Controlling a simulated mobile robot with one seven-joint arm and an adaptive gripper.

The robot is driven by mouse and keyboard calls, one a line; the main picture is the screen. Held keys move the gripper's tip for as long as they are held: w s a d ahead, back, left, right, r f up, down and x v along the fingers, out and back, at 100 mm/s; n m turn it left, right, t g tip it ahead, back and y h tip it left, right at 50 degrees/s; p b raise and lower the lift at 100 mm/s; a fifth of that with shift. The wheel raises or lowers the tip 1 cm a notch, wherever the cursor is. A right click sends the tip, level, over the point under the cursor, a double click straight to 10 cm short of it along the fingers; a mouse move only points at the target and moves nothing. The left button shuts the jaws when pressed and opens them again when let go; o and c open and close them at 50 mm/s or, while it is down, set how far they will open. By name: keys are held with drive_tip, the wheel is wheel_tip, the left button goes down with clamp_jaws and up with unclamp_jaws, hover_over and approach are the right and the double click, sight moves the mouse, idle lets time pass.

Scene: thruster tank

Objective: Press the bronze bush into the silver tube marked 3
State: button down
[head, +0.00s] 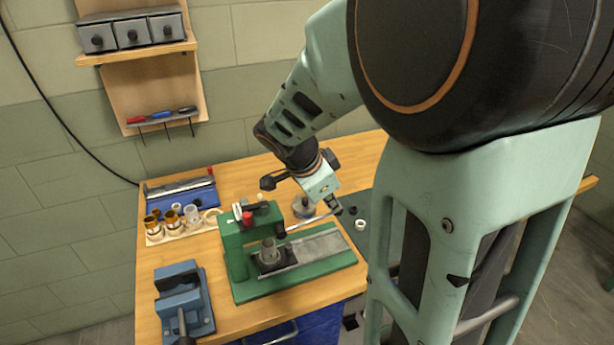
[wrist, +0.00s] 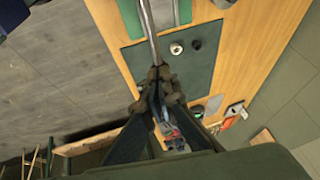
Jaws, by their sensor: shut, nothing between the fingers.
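A green press (head: 245,262) stands on the bench, with a grey metal cylinder (head: 268,252) upright on its dark block under the ram. The cylinder could be a silver tube; I cannot read any number on it, nor tell whether a bush sits in its top. The press's metal lever (head: 304,220) points right towards my gripper (head: 335,207). In the wrist view, the lever rod (wrist: 149,25) runs down to my fingertips (wrist: 156,85). The fingers are shut beside or against its end, with nothing between them. Bronze-coloured cylinders (head: 154,227) stand in a pale tray at the left.
The pale tray (head: 160,239) also holds whitish and clear cylinders. A blue vise (head: 180,295) stands at the front left. A dark mat (wrist: 172,70) on the right carries a black ring (wrist: 197,44) and a white ring (wrist: 176,48). A blue rack (head: 182,194) stands behind.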

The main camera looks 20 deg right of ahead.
drive_tip(key=shift+f, duration=0.15)
drive_tip(key=f+b, duration=0.1)
drive_tip(key=b, duration=0.2)
drive_tip(key=shift+d+b, duration=0.2)
drive_tip(key=shift+b, duration=0.15)
drive_tip(key=shift+r, duration=0.1)
